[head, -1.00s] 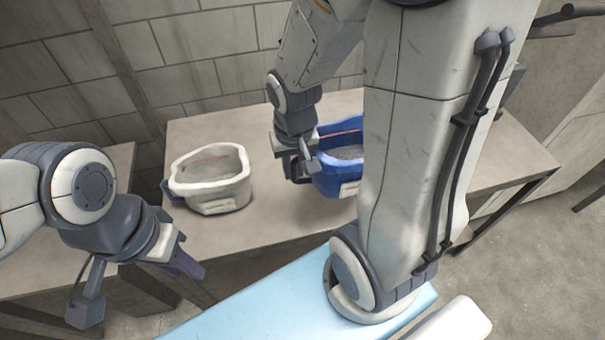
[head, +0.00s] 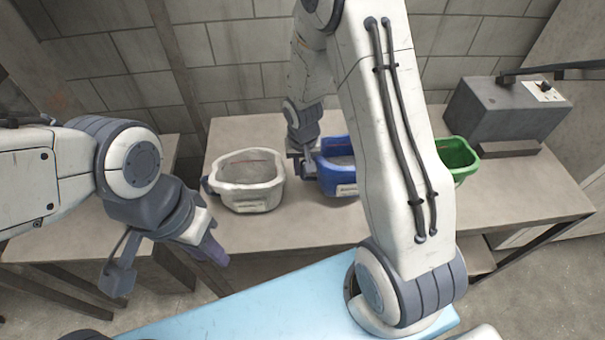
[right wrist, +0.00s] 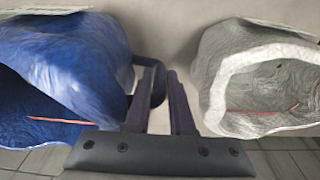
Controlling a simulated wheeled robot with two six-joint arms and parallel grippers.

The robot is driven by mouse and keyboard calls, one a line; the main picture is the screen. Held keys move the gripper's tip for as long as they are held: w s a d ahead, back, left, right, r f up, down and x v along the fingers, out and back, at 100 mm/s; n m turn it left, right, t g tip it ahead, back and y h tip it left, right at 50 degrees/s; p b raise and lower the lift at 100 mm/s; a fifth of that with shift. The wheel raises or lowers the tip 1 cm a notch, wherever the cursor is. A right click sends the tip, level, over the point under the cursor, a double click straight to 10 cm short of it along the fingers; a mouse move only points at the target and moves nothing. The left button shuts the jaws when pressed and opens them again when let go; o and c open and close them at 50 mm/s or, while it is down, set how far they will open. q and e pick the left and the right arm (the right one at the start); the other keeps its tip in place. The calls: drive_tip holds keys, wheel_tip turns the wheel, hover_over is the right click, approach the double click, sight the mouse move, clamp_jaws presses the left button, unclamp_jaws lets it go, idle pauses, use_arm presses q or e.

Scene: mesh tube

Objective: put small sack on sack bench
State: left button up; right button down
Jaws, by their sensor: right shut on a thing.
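A blue sack (head: 338,185) stands open on the grey bench (head: 240,128). A white sack (head: 250,197) stands to its left, and a green one (head: 460,158) is partly behind my right arm. I cannot tell which the task calls small. My right gripper (head: 303,150) is at the blue sack's left side. In the right wrist view its fingers (right wrist: 163,100) are shut on a dark blue loop at the side of the blue sack (right wrist: 70,75), with the white sack (right wrist: 262,85) apart on the other side. My left gripper (head: 208,248) hangs in front of the bench; its opening is unclear.
A grey box-shaped machine (head: 505,112) stands at the bench's right end. A light blue surface (head: 250,300) lies in front, below my right arm. A second table (head: 75,235) is at the left.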

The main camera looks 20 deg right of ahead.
sight(302, 176)
drive_tip(key=shift+f, duration=1.7)
drive_tip(key=shift+f+b, duration=0.1)
drive_tip(key=shift+b, duration=0.25)
drive_tip(key=shift+f, duration=0.15)
drive_tip(key=c, duration=0.8)
unclamp_jaws()
